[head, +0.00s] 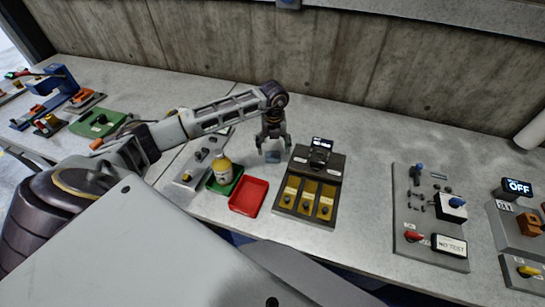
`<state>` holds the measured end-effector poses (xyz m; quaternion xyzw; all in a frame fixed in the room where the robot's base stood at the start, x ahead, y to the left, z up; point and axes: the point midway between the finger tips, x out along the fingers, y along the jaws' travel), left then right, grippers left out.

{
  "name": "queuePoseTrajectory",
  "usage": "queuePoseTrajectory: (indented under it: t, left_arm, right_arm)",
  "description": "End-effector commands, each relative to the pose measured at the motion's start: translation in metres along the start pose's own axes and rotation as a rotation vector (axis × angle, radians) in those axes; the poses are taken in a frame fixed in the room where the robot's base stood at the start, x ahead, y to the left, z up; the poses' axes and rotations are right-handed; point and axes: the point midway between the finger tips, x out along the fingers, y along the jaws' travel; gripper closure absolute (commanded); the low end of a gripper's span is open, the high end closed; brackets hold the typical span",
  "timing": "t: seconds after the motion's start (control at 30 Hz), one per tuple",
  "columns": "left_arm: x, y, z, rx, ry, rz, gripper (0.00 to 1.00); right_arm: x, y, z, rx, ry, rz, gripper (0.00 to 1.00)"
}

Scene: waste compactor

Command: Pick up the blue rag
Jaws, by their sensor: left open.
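My left arm reaches in from the left, and my left gripper (273,143) points down over the table. Its fingers are apart, so it is open. A small grey-blue piece, which looks like the blue rag (272,156), lies on the table just below and between the fingertips. It is partly hidden by the fingers, and I cannot tell whether they touch it. My right gripper is out of view.
A dark panel with yellow plates (308,201) is close on the right. A grey switch panel (402,199) stands farther right; the table between is clear.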

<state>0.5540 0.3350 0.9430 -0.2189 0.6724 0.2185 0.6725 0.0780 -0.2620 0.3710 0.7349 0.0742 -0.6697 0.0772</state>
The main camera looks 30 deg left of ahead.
Motion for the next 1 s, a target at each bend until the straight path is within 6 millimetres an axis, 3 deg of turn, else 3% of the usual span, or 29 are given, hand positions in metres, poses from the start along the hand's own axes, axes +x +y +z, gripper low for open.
queuePoseTrajectory:
  t: [0.37,0.8,1.0]
  left_arm:
    - [0.004,0.000,0.000,0.000,0.001,0.001,0.21]
    - [0.046,0.003,0.005,0.000,0.002,0.001,0.21]
    - [0.052,0.003,0.006,0.001,0.000,0.000,0.21]
  right_arm:
    - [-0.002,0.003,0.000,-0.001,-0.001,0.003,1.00]
    - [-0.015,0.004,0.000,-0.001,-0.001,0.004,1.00]
    - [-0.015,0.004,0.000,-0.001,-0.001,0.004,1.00]
